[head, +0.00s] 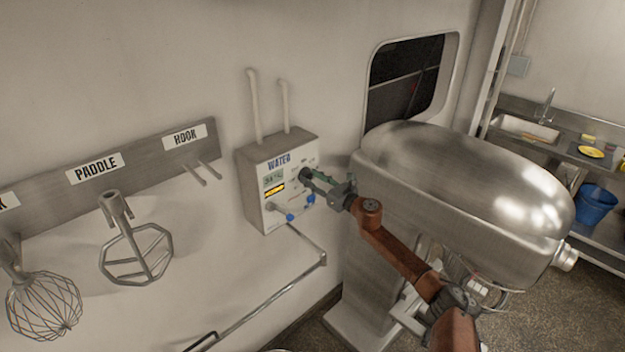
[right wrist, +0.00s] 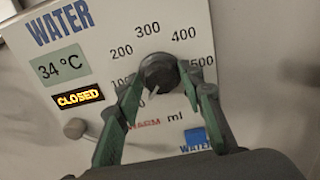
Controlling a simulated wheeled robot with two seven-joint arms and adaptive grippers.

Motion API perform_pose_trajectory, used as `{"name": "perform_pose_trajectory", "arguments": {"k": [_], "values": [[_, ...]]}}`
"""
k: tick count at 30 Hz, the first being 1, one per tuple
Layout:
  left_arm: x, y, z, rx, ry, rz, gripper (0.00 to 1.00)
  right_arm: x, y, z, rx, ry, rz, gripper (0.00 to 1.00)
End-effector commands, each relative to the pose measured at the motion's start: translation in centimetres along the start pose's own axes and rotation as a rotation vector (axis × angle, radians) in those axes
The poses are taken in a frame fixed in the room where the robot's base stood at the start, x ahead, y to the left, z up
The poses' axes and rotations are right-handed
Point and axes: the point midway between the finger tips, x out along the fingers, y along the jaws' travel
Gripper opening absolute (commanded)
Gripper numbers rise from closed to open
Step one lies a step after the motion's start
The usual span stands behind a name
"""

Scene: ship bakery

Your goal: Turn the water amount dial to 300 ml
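The water panel (head: 278,180) is a pale wall box lettered WATER. Its dark round dial (right wrist: 158,72) shows in the right wrist view, amid marks from 100 to 500. A small white mark on its lower edge points down and slightly left, away from 300 at the top. In the head view the dial (head: 304,174) is small beside my fingertips. The green fingers of my right gripper (right wrist: 161,75) lie close on either side of the dial and appear to clasp it; exact contact is partly hidden. The left gripper is out of view.
The panel reads 34 °C (right wrist: 60,64) and CLOSED (right wrist: 78,98). A large steel mixer (head: 455,190) stands close on the right. A paddle (head: 135,255) and whisk (head: 43,305) hang at left.

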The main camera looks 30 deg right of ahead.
Motion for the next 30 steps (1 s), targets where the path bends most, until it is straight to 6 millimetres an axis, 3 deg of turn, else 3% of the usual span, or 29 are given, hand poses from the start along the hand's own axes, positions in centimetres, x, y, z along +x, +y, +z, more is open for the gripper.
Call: {"name": "perform_pose_trajectory", "arguments": {"k": [13, 23, 30], "values": [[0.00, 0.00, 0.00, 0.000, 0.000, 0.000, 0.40, -0.02, -0.02, 0.02, 0.000, 0.000, 0.000, 0.04], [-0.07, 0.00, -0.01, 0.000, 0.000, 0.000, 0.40, -0.03, -0.06, 0.05, 0.054, 0.000, -0.001, 0.04], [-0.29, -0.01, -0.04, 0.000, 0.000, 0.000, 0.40, -0.03, -0.12, 0.07, 0.208, 0.000, -0.001, 0.04]]}}
